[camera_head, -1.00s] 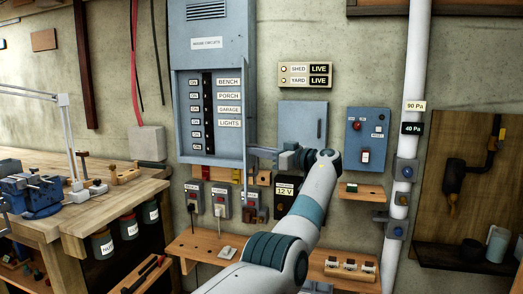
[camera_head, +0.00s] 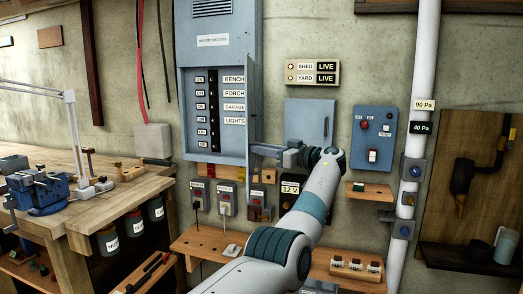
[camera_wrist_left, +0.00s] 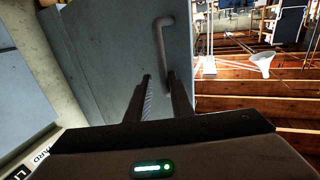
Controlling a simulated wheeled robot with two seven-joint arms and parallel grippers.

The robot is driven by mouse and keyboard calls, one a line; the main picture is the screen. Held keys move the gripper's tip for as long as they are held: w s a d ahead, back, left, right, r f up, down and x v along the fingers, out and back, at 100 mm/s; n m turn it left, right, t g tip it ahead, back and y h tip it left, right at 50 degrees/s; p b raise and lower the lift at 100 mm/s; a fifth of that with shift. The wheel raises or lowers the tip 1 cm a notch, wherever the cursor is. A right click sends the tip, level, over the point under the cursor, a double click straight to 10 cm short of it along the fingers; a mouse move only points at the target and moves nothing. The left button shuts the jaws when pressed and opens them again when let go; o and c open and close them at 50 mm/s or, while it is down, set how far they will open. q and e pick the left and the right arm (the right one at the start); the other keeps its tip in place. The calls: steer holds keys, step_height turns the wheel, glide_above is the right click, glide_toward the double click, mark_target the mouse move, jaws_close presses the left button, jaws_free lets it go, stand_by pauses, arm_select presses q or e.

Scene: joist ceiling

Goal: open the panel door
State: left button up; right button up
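The large grey-blue breaker panel (camera_head: 213,60) hangs on the wall with its row of switches exposed. Its door (camera_head: 254,95) stands swung out at the right side, seen almost edge-on. In the left wrist view the door face (camera_wrist_left: 105,60) fills the left and middle, with a grey bar handle (camera_wrist_left: 159,45) near its free edge. My left gripper (camera_head: 256,151) reaches the door's lower part from the right. In the left wrist view its two fingers (camera_wrist_left: 160,85) are apart, tips close to the handle; contact cannot be told. My right gripper is not in view.
A small grey cabinet (camera_head: 310,122), a blue switch box (camera_head: 374,138) and a white pipe (camera_head: 423,70) are right of the panel. A wooden shelf (camera_head: 205,243) runs below. A workbench (camera_head: 110,195) with a vise (camera_head: 38,190) stands at left.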

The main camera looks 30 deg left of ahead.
arm_select(q)
steer(key=shift+w+r, duration=0.1)
steer(key=shift+r, duration=0.1)
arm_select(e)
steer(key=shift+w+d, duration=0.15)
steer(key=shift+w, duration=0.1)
